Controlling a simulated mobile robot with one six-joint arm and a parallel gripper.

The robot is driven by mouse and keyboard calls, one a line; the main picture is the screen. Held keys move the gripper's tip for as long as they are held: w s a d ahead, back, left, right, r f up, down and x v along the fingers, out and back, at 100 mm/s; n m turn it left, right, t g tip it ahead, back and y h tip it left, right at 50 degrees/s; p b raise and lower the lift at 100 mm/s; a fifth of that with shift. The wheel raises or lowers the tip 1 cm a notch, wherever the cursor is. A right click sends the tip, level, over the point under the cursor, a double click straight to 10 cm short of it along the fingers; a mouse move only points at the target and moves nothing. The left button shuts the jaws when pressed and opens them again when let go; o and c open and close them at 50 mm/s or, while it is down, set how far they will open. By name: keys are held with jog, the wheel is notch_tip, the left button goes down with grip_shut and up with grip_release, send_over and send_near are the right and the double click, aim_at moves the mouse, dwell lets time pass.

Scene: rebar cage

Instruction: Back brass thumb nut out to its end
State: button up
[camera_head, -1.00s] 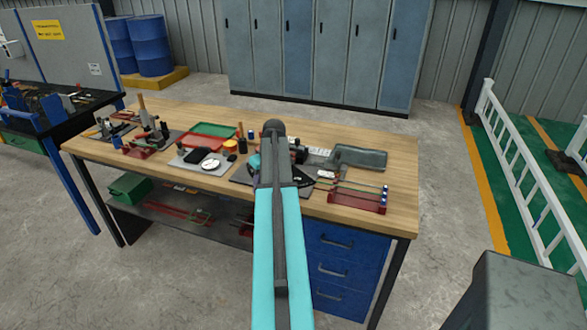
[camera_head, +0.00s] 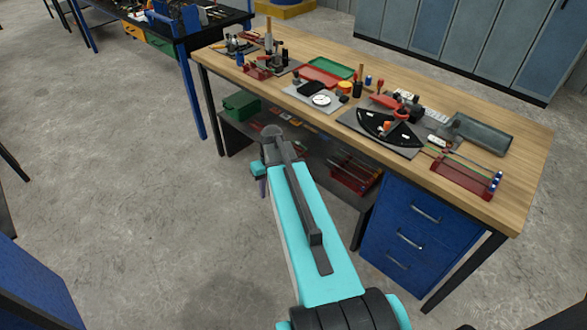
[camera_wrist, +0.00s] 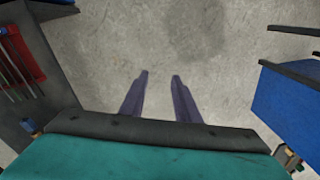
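I cannot make out a brass thumb nut in either view; anything that small on the workbench (camera_head: 400,85) is too tiny to tell. My gripper (camera_wrist: 160,76) is open and empty in the wrist view, its two dark fingers apart above bare concrete floor. In the head view, my gripper (camera_head: 261,186) is mostly hidden behind my own arm and is in front of the bench, away from the tabletop things.
The bench top holds a black fan-shaped plate (camera_head: 389,128), a red rack with coloured rods (camera_head: 466,174), a grey tray (camera_head: 482,134), a green tray (camera_head: 332,67) and small tools. Blue drawers (camera_head: 415,240) stand below at right. Open floor (camera_head: 130,190) lies left.

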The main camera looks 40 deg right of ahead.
jog(key=s+a+f+n+g+b, duration=0.1)
jog(key=s+a+f+b, duration=0.1)
jog(key=s+a+f, duration=0.45)
jog(key=s+a+f+g+b, duration=0.2)
jog(key=s+a+f, duration=0.1)
jog(key=a+f, duration=0.65)
jog(key=s+a+f+g+b, duration=0.1)
jog(key=s+a+f, duration=0.3)
jog(key=s+f, duration=0.4)
jog(key=s+a+f+n+g+h+b, duration=0.1)
jog(key=s+a+f+g+b, duration=0.1)
jog(key=s+f, duration=0.6)
jog(key=s+a+b, duration=0.1)
jog(key=s+a, duration=0.1)
jog(key=s, duration=0.2)
jog(key=shift+a+b, duration=0.2)
jog(key=shift+b, duration=0.2)
jog(key=shift+o, duration=0.3)
jog(key=shift+a, duration=0.1)
jog(key=shift+s+a, duration=0.1)
jog(key=shift+a, duration=0.1)
